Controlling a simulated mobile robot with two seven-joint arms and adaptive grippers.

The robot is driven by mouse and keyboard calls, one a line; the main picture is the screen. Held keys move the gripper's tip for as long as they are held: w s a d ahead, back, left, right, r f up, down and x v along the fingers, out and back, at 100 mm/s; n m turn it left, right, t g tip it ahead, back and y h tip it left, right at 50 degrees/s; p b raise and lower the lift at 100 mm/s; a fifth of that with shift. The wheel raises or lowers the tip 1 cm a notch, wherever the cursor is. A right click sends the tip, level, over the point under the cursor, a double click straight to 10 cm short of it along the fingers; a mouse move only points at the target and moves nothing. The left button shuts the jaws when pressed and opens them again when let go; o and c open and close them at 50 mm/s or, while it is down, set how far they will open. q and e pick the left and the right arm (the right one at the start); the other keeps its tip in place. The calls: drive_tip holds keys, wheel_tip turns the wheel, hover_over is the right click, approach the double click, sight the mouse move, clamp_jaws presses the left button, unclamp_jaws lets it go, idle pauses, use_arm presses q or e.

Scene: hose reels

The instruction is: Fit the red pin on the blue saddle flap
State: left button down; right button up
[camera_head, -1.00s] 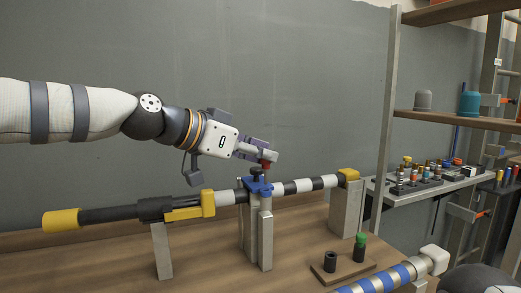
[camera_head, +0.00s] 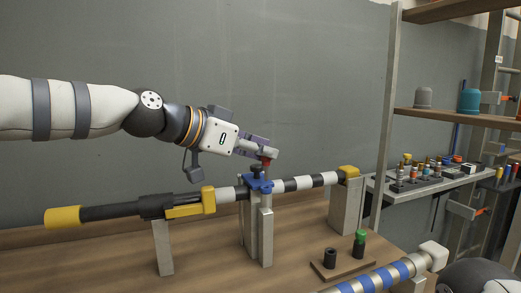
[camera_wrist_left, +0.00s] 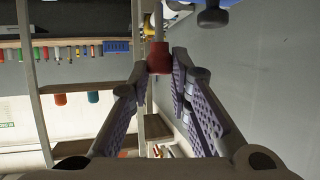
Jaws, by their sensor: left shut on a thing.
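My left gripper (camera_head: 258,150) is shut on the red pin (camera_head: 265,160) by its upper end, right above the blue saddle flap (camera_head: 260,186). The pin also shows between the fingertips in the left wrist view (camera_wrist_left: 158,58). The blue saddle sits on the black-and-white striped pole, at a grey upright post. The pin's lower end is close to the flap; I cannot tell whether it touches or has entered a hole. A bit of blue shows at the top edge of the left wrist view. My right gripper is not in view.
The striped pole (camera_head: 305,183) rests on posts, with a yellow clamp (camera_head: 190,205) on its left part. A small board (camera_head: 342,267) holds a black cylinder and a green-capped one. A blue-and-white tube (camera_head: 385,277) lies at front right. Shelving stands at right.

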use_arm(q)
drive_tip(key=shift+f, duration=0.2)
idle(0.5)
drive_tip(key=shift+f, duration=0.35)
drive_tip(key=shift+f, duration=1.75)
drive_tip(key=c, duration=1.4)
unclamp_jaws()
drive_tip(key=v, duration=1.2)
drive_tip(key=shift+r, duration=0.1)
